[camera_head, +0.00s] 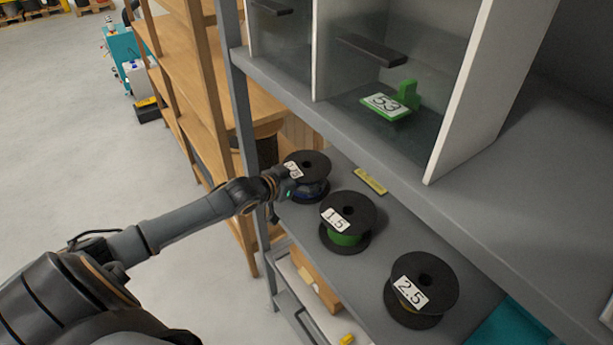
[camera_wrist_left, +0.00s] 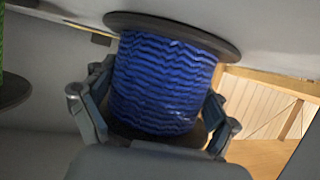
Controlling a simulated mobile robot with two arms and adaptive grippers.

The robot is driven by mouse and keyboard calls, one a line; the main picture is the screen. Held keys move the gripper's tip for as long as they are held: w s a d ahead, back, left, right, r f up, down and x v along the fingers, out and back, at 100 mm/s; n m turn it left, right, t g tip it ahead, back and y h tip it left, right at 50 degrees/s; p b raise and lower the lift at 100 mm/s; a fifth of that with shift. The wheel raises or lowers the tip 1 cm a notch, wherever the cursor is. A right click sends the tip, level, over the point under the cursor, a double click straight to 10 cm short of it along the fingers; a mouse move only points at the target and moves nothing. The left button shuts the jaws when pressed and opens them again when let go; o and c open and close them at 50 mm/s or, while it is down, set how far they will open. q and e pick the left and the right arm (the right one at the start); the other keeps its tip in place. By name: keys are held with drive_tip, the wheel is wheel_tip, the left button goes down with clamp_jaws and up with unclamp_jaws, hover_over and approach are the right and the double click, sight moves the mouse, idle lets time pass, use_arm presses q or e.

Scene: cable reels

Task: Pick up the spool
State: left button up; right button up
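The spool at my left gripper has black flanges and blue cable. In the head view this blue spool (camera_head: 308,164) stands at the far left end of the grey shelf's row, with a partly hidden white label. In the left wrist view its blue winding (camera_wrist_left: 163,85) fills the middle. My left gripper (camera_head: 287,186) reaches it from the left; in the left wrist view its fingers (camera_wrist_left: 160,90) lie on both sides of the winding, very close to it. Whether they press on it is unclear. My right gripper is not in view.
A green spool (camera_head: 345,221) labelled 1.5 and a spool labelled 2.5 (camera_head: 421,288) stand along the grey shelf (camera_head: 375,258). A yellow strip (camera_head: 370,181) lies behind them. A cabinet with a green item (camera_head: 392,102) is above. A wooden rack (camera_head: 190,80) stands left.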

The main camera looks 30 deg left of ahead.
use_arm(q)
drive_tip(key=c, duration=0.7)
drive_tip(key=shift+r, duration=0.1)
wheel_tip(320, 180, up, 10)
drive_tip(key=shift+w+r+b, duration=0.1)
drive_tip(key=shift+b, duration=0.95)
